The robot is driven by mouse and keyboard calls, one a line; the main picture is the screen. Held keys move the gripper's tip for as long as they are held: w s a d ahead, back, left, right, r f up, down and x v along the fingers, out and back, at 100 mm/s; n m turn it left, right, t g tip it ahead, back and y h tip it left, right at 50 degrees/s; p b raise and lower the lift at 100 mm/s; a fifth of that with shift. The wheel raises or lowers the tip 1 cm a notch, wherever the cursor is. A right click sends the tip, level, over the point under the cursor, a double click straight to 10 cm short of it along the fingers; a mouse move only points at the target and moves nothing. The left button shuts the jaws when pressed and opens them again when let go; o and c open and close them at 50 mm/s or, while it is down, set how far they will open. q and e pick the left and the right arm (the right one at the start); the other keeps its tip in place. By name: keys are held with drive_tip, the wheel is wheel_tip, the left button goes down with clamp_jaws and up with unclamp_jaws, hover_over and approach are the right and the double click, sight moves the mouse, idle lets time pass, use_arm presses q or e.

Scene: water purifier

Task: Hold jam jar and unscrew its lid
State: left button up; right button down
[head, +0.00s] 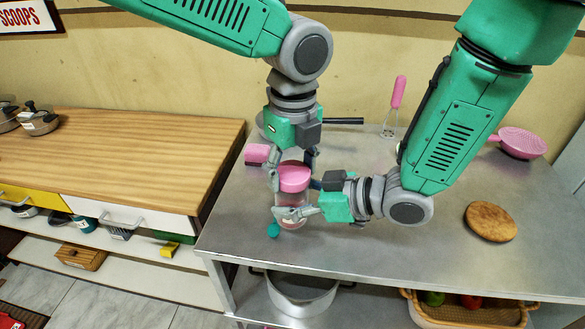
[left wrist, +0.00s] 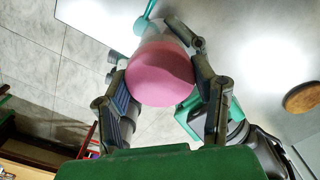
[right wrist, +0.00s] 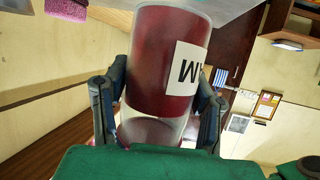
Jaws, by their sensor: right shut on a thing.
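The jam jar (head: 292,216) stands upright near the front left of the metal table, with a pink lid (head: 294,178) on top. My right gripper (head: 296,212) comes in from the right and is shut on the jar's body. In the right wrist view, the red jar (right wrist: 160,65) with a white label sits between both fingers. My left gripper (head: 293,172) points down from above, its fingers on either side of the lid. In the left wrist view, the pink lid (left wrist: 160,78) lies between these fingers, which look slightly apart from it.
The metal table (head: 400,245) holds a pink sponge (head: 257,153), a small teal object (head: 273,230) by the jar, a pink-handled whisk (head: 395,105), a pink strainer (head: 520,142) and a round wooden board (head: 490,221). A wooden counter (head: 130,150) stands at left.

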use_arm(q)
drive_tip(key=n, duration=0.2)
drive_tip(key=shift+n, duration=0.4)
drive_tip(key=n, duration=0.4)
drive_tip(key=shift+d+r+n, duration=0.1)
drive_tip(key=shift+n, duration=0.3)
drive_tip(key=n, duration=0.5)
drive_tip(key=shift+d, duration=0.15)
drive_tip(key=o, duration=1.3)
